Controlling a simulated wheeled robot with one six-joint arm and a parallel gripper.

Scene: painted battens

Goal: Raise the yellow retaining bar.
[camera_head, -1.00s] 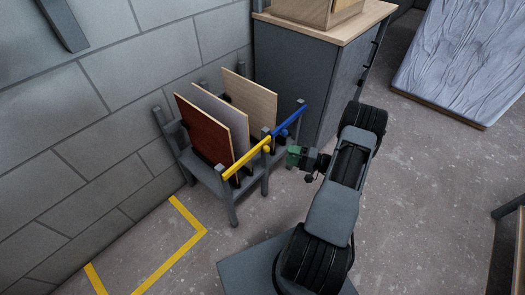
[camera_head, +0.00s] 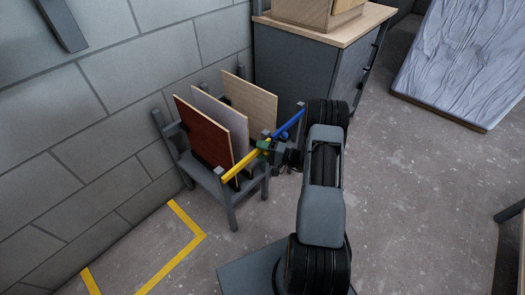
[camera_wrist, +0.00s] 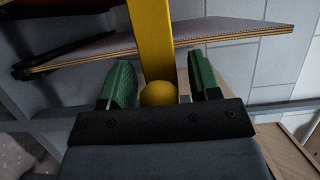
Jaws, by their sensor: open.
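The yellow retaining bar (camera_head: 237,169) lies across the front of a grey rack, left of the blue bar (camera_head: 290,123). In the wrist view the yellow bar (camera_wrist: 151,40) runs away from me and has a round yellow knob (camera_wrist: 158,94) at its near end. My gripper (camera_head: 264,148) is at the knob end of the bar. Its green fingers (camera_wrist: 162,85) are open, one on each side of the knob, with gaps showing. Whether either finger touches the knob I cannot tell.
The grey rack (camera_head: 228,200) holds a red-brown panel (camera_head: 203,133), a grey panel (camera_head: 209,108) and a light wood panel (camera_head: 248,98). A grey cabinet (camera_head: 297,62) stands close behind on the right. Open floor (camera_head: 410,200) lies right of my arm.

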